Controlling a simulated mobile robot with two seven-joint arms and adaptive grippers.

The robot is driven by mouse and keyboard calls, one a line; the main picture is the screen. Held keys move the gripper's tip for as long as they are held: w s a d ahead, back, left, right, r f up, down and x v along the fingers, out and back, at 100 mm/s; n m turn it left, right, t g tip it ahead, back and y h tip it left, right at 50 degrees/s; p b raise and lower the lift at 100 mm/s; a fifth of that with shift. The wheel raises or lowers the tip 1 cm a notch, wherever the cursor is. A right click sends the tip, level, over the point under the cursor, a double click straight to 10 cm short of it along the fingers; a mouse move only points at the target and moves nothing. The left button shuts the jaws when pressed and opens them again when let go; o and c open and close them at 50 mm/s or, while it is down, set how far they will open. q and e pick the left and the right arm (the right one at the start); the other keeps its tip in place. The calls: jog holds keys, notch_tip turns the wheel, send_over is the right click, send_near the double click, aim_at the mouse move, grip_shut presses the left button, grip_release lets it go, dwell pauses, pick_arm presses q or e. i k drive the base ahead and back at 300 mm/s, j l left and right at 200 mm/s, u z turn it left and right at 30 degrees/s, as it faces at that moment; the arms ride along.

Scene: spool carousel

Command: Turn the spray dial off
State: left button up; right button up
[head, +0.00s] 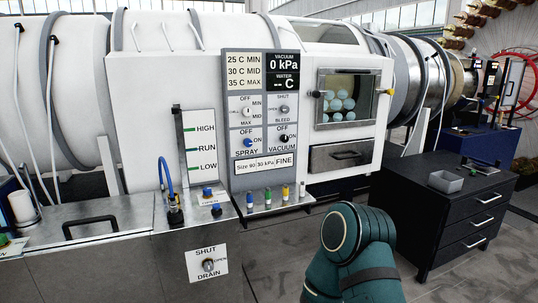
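The spray dial (247,142) is a small blue knob on a white plate marked OFF and ON, with SPRAY printed below it. It sits on the left side of the upright grey control panel (233,182). The knob is too small to tell which way it points. A dark vacuum dial (283,138) is just to its right, with another dial (246,111) above it. Neither of my grippers is in view. A teal link of my arm shows at the bottom, right of the middle, well apart from the panel.
A steel tank (95,220) with a shut/drain knob (208,265) stands at lower left. A windowed chamber (347,98) is right of the panel. A dark drawer cabinet (440,215) stands at right.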

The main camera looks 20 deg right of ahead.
aim_at(248, 142)
jog(key=i+l, duration=0.2)
jog(key=l, duration=0.2)
jog(key=i+l, duration=0.2)
jog(key=l, duration=0.2)
jog(key=i+l, duration=0.2)
jog(key=l, duration=0.2)
jog(key=i+l, duration=0.2)
jog(key=l, duration=0.2)
jog(key=i+l, duration=0.2)
jog(key=l, duration=0.2)
jog(key=i+l, duration=0.2)
jog(key=l, duration=0.2)
